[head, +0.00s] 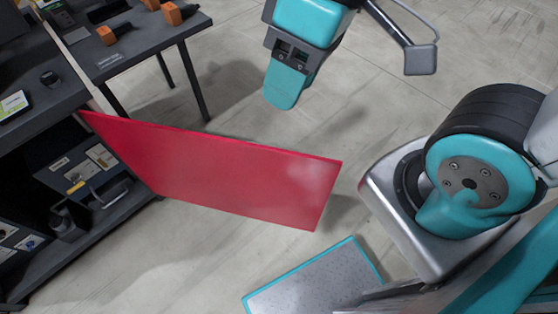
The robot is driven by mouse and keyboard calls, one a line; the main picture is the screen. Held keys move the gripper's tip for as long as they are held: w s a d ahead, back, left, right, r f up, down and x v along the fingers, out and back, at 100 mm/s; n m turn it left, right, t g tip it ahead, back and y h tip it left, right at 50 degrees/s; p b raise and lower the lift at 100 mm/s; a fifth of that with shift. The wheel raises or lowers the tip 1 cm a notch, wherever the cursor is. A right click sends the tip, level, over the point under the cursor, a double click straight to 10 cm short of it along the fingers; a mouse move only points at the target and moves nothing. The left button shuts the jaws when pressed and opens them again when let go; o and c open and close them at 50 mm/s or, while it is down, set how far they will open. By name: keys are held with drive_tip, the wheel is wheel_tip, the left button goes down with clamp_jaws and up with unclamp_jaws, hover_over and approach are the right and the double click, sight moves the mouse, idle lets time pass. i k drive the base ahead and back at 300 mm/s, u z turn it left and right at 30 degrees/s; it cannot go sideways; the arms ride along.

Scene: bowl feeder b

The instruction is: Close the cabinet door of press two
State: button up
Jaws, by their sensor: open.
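The cabinet door (215,178) is a flat red panel. It stands wide open, swung out over the floor from the dark cabinet (30,145) at the left. Its hinged edge is at the cabinet's front and its free edge points right, towards my base. My gripper (285,90) is at the top middle, beyond the door's upper edge in the picture and apart from it. I cannot read any number on the press.
The open cabinet shows a shelf (95,210) with dark boxes and small parts. A dark table (150,40) with orange tools (172,13) stands at the upper left, its legs near the door. The grey floor (240,60) around the door is clear.

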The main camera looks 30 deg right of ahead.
sight(289, 188)
drive_tip(key=z, duration=2.05)
drive_tip(key=i, duration=3.15)
drive_tip(key=u, duration=4.95)
drive_tip(key=i, duration=0.2)
drive_tip(key=u, duration=0.05)
